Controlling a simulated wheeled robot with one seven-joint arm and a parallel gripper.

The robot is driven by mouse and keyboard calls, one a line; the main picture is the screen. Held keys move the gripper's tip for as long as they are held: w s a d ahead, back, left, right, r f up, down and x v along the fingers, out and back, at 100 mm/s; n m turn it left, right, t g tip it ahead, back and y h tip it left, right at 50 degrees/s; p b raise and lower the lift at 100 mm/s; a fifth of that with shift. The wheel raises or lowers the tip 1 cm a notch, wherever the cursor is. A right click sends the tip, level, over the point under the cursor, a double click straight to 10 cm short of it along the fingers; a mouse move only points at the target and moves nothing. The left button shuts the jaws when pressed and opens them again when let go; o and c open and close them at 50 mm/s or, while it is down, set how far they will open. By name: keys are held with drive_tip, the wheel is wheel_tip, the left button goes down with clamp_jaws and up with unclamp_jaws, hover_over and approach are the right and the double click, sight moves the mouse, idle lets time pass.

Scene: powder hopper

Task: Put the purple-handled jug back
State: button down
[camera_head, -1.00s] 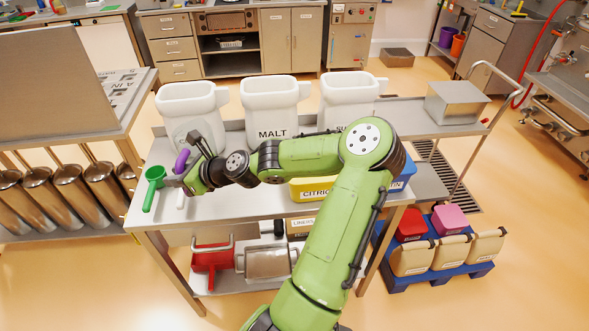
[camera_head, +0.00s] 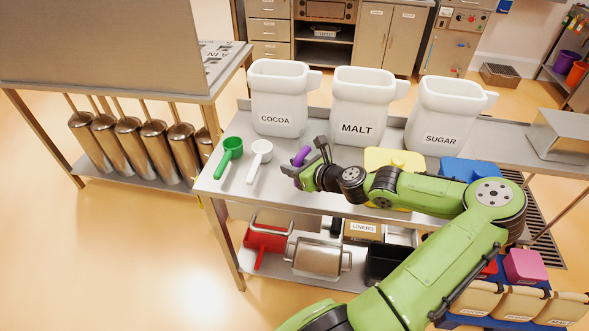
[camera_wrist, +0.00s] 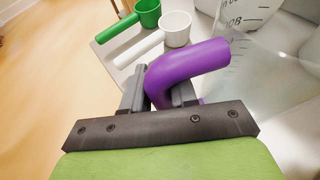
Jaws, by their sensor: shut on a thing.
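The purple handle of the jug (camera_wrist: 190,68) is between my gripper's fingers in the wrist view. My gripper (camera_wrist: 158,92) is shut on this handle. A clear, see-through jug body (camera_wrist: 255,75) with graduation marks shows beyond the handle at the right. In the head view the purple handle (camera_head: 301,156) shows at my gripper (camera_head: 300,172), above the steel table (camera_head: 225,196), in front of the cocoa and malt bins. The jug body cannot be made out there. I cannot tell whether the jug touches the table.
White bins for cocoa (camera_head: 278,95), malt (camera_head: 366,105) and sugar (camera_head: 445,115) stand along the table's back. A green scoop (camera_head: 231,148) and a white scoop (camera_head: 260,152) lie left of my gripper. A yellow tub (camera_head: 393,158) and blue tub (camera_head: 470,168) stand right, partly behind my arm.

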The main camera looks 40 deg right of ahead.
drive_tip(key=c, duration=0.9)
unclamp_jaws()
